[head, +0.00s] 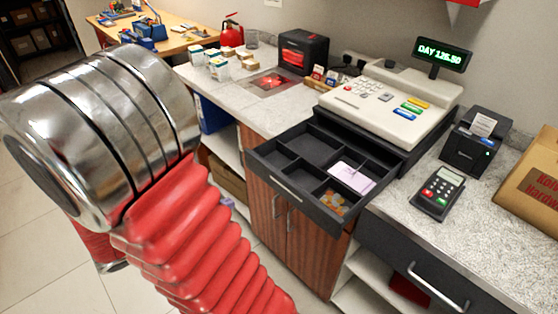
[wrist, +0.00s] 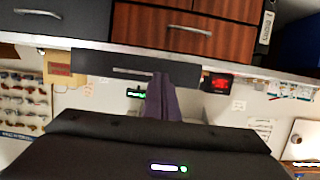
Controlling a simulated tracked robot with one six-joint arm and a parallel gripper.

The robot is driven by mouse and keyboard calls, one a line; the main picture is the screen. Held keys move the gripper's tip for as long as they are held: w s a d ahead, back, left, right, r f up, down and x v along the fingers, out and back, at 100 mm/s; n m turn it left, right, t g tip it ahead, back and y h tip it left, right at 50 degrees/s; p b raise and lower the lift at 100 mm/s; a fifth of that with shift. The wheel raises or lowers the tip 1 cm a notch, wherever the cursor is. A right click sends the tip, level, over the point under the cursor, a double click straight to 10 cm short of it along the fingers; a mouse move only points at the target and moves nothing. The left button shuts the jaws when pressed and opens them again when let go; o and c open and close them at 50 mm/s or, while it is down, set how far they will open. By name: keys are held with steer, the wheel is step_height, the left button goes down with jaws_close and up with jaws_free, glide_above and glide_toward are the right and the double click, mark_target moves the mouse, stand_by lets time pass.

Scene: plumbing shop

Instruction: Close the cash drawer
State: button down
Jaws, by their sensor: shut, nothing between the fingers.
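The black cash drawer (head: 290,188) stands pulled out from under the cream cash register (head: 390,100), over the front edge of the counter. Its compartments show; one holds pale notes (head: 352,178) and another coins (head: 333,202). In the wrist view, which looks upside down, the drawer front (wrist: 95,64) shows with its slim handle. My gripper (wrist: 162,78) is shut and empty; its dark fingers overlap the drawer front's right part in that picture. I cannot tell whether they touch it. The head view shows only my silver and red arm, not the gripper.
A card reader (head: 438,192), receipt printer (head: 472,140) and cardboard box (head: 535,185) stand right of the register. A black box with a red screen (head: 303,52) and small cartons (head: 220,66) stand left. Wooden cabinet doors (head: 285,225) lie below the drawer.

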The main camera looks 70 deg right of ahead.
mark_target(330, 136)
steer(key=s+d, duration=0.5)
steer(key=d, duration=0.7)
steer(key=s+d, duration=0.5)
steer(key=d, duration=0.8)
steer(key=s+d, duration=0.6)
steer(key=d, duration=0.6)
steer(key=shift+s+d, duration=0.1)
steer(key=shift+d, duration=0.3)
steer(key=shift+w+a, duration=0.4)
steer(key=shift+a, duration=0.55)
steer(key=shift+w+a, duration=0.4)
steer(key=shift+a, duration=0.55)
steer(key=shift+w+a, duration=0.4)
steer(key=shift+a, duration=0.55)
